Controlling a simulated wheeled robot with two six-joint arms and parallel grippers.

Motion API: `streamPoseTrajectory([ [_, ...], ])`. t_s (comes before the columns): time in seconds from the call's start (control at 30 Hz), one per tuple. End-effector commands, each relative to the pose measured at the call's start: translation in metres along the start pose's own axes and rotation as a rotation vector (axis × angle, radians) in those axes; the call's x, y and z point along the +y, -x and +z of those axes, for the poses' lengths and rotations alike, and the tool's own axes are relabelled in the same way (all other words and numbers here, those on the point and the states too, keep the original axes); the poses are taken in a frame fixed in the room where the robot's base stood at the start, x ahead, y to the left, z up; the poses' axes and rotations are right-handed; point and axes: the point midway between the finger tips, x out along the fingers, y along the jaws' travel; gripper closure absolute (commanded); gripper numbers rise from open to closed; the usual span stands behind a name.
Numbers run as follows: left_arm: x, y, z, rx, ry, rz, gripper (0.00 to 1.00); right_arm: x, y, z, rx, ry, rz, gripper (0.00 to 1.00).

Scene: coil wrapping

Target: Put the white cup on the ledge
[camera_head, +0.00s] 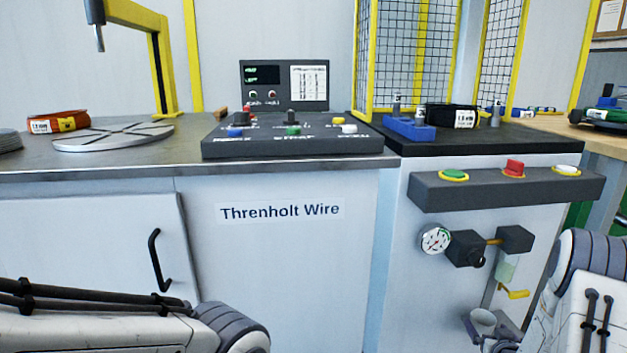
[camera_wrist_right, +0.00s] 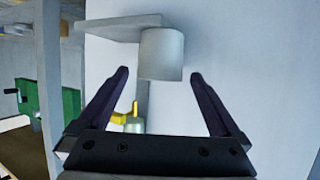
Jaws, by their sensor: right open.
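The white cup (camera_wrist_right: 162,52) shows in the right wrist view as a pale grey-white cylinder close to the cabinet's front. That view is upside down. The cup's base meets the end of a thin grey ledge (camera_wrist_right: 108,28); I cannot tell how much of the base it bears. In the head view the cup (camera_head: 483,317) shows low on the right, its round rim facing up. My right gripper (camera_wrist_right: 160,73) is open, with its dark fingers apart on either side of the cup and no visible grip. My left gripper is out of view; only my left arm shows.
A regulator with a gauge (camera_head: 435,239), a clear bowl and a yellow handle (camera_head: 515,294) sits just above the cup. A button bar (camera_head: 480,192) juts out higher up. The control panel (camera_head: 290,138) and wire coils (camera_head: 57,122) are on the worktop.

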Motion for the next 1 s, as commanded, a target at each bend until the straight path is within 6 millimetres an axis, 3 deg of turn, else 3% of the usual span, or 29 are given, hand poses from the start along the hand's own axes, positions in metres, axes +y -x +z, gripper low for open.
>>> streamPoseTrajectory([
  [0.1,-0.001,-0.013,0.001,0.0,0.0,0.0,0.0,-0.001,-0.025,0.003,0.002,0.0,-0.001,0.0],
  [0.27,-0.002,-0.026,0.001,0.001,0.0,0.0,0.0,-0.001,-0.05,0.009,-0.001,-0.002,0.0,0.0],
  [0.3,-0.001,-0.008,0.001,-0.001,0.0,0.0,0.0,0.0,-0.04,-0.012,0.002,-0.001,0.001,0.0],
  [0.5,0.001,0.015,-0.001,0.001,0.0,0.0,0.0,0.0,-0.025,-0.044,0.0,-0.001,0.001,0.0],
  [1.0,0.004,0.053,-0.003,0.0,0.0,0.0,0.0,0.032,0.068,-0.058,-0.002,-0.003,0.004,0.0],
])
